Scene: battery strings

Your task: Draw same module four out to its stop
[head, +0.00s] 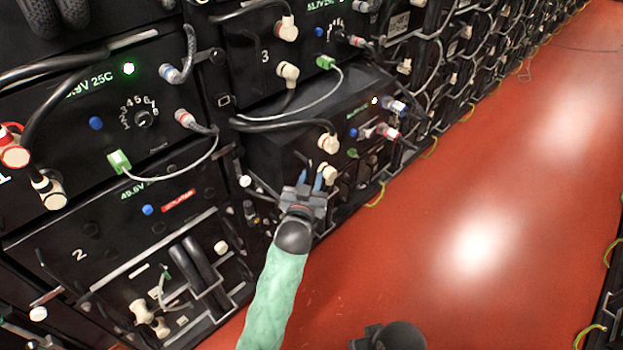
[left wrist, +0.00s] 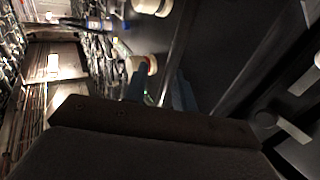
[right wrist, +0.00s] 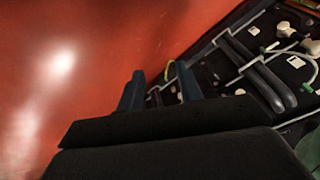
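Module four (head: 285,150) is the black unit under module 3 in the head view. Its front stands out past module 3, and part of its top shows. Its face carries white connectors, and blue and red plugs sit at its right. My left gripper (head: 310,182) is at the lower part of this face, with blue fingertips against or close to it. In the left wrist view its fingers (left wrist: 155,92) stand apart with a grey bar near them; whether they grip it is unclear. The handle is hidden. My right gripper (right wrist: 158,90) is open and empty above the floor.
Module 3 (head: 262,72) is above, with a cable hanging down toward module four. Module 1 (head: 60,110) and module 2 (head: 110,235) are at the left, with loose looping cables. The red floor (head: 480,190) to the right is clear. More racks recede behind.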

